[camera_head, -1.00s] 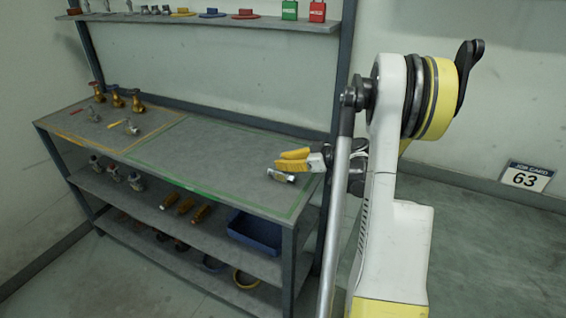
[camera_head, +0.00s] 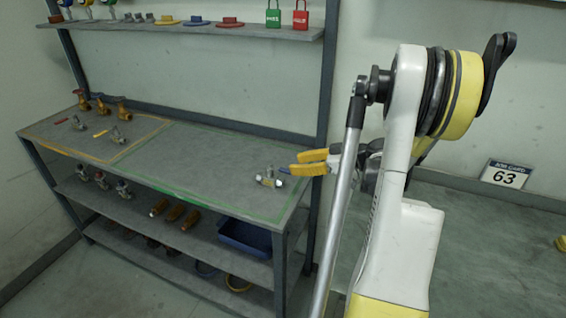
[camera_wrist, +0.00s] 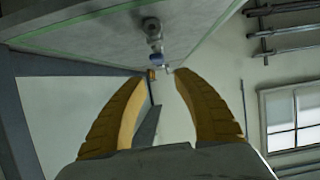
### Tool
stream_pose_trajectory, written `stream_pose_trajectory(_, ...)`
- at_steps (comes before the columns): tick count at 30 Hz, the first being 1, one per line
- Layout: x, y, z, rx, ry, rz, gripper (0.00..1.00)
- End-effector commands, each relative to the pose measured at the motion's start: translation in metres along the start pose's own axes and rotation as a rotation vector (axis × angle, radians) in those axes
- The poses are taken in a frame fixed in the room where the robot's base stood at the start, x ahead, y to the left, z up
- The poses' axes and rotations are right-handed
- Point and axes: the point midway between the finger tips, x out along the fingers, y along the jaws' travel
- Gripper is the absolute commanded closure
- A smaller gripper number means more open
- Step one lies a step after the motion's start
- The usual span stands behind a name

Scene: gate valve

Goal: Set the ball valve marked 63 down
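The small silver ball valve with a blue handle (camera_head: 269,179) rests on the bench, inside the green outline near its right end. I cannot read a number on it. It also shows in the wrist view (camera_wrist: 153,32), beyond and above the fingertips, with its blue part nearest me. My gripper (camera_head: 298,163) has yellow fingers and is just right of the valve. In the wrist view my gripper (camera_wrist: 160,77) is open, with a clear gap between the fingers and nothing held.
The bench top (camera_head: 190,165) is clear left of the valve up to the orange outline. There stand a red-handled valve (camera_head: 77,123), a yellow-handled valve (camera_head: 118,134) and brass valves (camera_head: 101,104). A blue bin (camera_head: 243,238) is on the shelf below. A rack post (camera_head: 326,80) stands behind my arm.

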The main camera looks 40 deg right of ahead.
Motion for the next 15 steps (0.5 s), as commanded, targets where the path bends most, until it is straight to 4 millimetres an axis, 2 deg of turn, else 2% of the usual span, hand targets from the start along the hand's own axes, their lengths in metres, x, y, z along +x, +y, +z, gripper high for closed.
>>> stream_pose_trajectory(1, -0.008, 0.001, -0.001, 0.001, 0.000, 0.003, 0.65)
stream_pose_trajectory(6, -0.018, 0.000, 0.000, -0.001, 0.000, 0.000, 0.65)
stream_pose_trajectory(10, -0.013, -0.007, -0.006, 0.014, -0.018, -0.010, 0.65)
stream_pose_trajectory(13, 0.008, -0.032, -0.025, 0.065, -0.083, -0.034, 0.65)
stream_pose_trajectory(15, 0.027, -0.063, -0.043, 0.120, -0.164, -0.052, 0.65)
